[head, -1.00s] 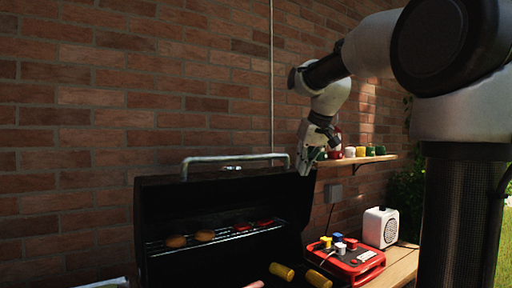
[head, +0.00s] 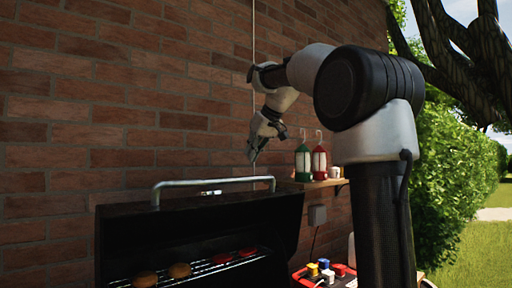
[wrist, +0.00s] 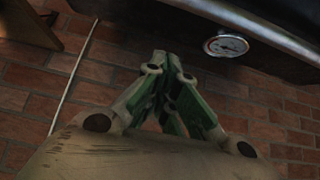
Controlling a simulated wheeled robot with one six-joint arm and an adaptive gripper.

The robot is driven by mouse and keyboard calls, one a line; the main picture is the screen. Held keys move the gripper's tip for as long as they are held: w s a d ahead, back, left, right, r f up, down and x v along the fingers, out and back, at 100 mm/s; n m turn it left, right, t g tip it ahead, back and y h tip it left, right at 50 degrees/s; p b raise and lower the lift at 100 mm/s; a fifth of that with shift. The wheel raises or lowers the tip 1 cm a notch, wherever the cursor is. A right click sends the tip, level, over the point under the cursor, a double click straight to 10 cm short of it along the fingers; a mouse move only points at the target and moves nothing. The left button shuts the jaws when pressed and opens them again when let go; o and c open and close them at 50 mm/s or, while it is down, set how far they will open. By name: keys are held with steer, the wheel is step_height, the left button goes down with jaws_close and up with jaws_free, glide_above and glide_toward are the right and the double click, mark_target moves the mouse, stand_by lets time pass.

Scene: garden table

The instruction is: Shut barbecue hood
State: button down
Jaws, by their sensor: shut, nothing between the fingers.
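The black barbecue hood (head: 200,228) stands open, with the grill and food visible below it. Its metal handle (head: 212,181) runs along the top edge. My gripper (head: 254,158) is shut and empty, just above the right part of the handle in the head view; I cannot tell if it touches it. In the wrist view my shut fingers (wrist: 162,58) point toward the dark hood (wrist: 270,22), whose round temperature gauge (wrist: 227,45) is right of the fingertips, with no contact visible.
A brick wall (head: 130,90) stands close behind the barbecue. A red case (head: 340,276) lies right of the barbecue.

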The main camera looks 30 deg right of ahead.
steer(key=x, duration=0.5)
steer(key=shift+s+f, duration=0.1)
steer(key=shift+s, duration=0.05)
steer(key=s, duration=0.2)
steer(key=shift+s+d+f, duration=0.25)
steer(key=shift+s+f, duration=0.2)
steer(key=shift+f, duration=0.1)
steer(key=shift+s+d, duration=0.1)
steer(key=shift+s, duration=0.15)
